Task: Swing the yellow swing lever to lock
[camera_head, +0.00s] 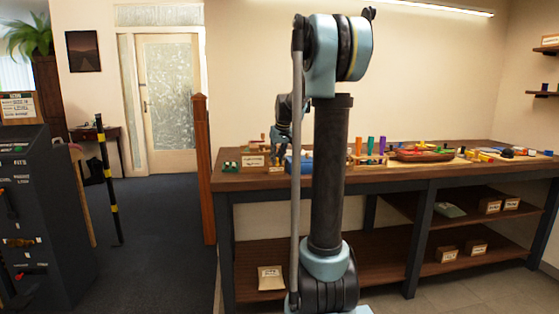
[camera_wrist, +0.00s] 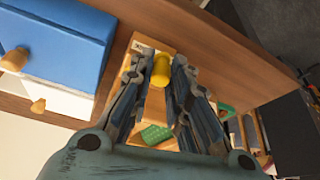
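In the wrist view, a yellow cylindrical piece (camera_wrist: 161,70) stands out between the two fingers of my gripper (camera_wrist: 162,62), near the fingertips. It sits against a light wooden piece with a green patch below it. It looks like the handle of the yellow swing lever, but its pivot and lock are hidden. The fingers are apart on either side of it, and I cannot see either one pressed against it. In the head view my gripper is mostly hidden behind my arm, over the left part of the workbench (camera_head: 395,180).
A blue box with wooden knobs (camera_wrist: 60,35) stands close to the left of my gripper in the wrist view. Several coloured pieces and a brown tray (camera_head: 421,155) lie on the bench to the right.

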